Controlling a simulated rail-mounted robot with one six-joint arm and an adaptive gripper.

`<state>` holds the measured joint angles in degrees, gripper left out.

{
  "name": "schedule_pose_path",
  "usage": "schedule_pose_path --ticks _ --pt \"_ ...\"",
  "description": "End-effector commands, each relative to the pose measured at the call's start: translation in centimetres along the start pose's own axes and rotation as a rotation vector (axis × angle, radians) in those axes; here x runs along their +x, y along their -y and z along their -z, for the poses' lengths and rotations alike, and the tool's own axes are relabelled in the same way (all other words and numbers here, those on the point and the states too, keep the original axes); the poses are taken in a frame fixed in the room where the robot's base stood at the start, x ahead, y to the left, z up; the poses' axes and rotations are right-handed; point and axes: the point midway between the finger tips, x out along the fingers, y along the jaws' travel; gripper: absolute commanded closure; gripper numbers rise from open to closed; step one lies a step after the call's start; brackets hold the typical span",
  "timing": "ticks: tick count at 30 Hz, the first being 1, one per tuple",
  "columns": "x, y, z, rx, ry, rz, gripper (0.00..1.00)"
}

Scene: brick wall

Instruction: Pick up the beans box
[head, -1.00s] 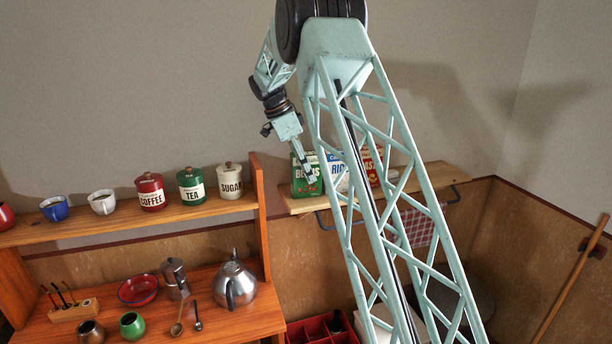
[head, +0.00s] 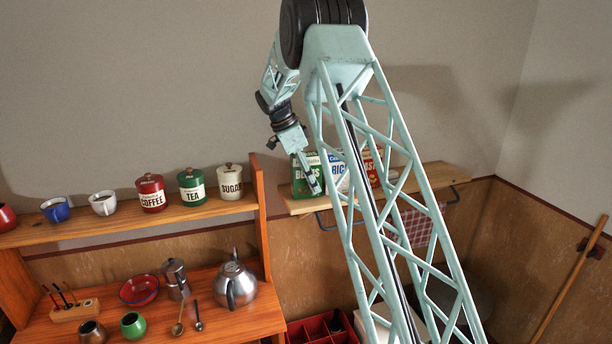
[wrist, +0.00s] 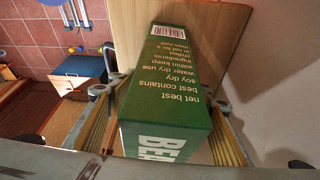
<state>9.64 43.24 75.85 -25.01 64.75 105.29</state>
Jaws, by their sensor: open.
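The green beans box (head: 299,184) stands upright on the wooden wall shelf, at the left of a short row of boxes. My gripper (head: 314,184) is in front of it in the head view and hides part of its label. In the wrist view the beans box (wrist: 165,95) fills the middle, with its printed side and part of its front showing. My gripper (wrist: 165,100) is open there, with one finger on each side of the box. I cannot tell whether the fingers touch it.
A blue and white rice box (head: 336,172) and a red box (head: 372,165) stand right of the beans box on the wall shelf (head: 440,178). A wooden rack (head: 262,215) with canisters and cups stands to the left. The shelf's right part is mostly clear.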

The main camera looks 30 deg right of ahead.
Motion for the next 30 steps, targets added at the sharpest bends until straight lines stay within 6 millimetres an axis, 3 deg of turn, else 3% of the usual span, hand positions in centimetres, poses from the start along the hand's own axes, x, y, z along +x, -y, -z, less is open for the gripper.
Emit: schedule_pose_path --ticks 9,25,30 --pt "2.1 0.0 0.0 0.0 0.001 0.001 0.55" --pt "2.1 0.0 0.0 0.0 0.001 0.001 0.55" --pt "2.1 0.0 0.0 0.001 0.001 0.001 0.69"
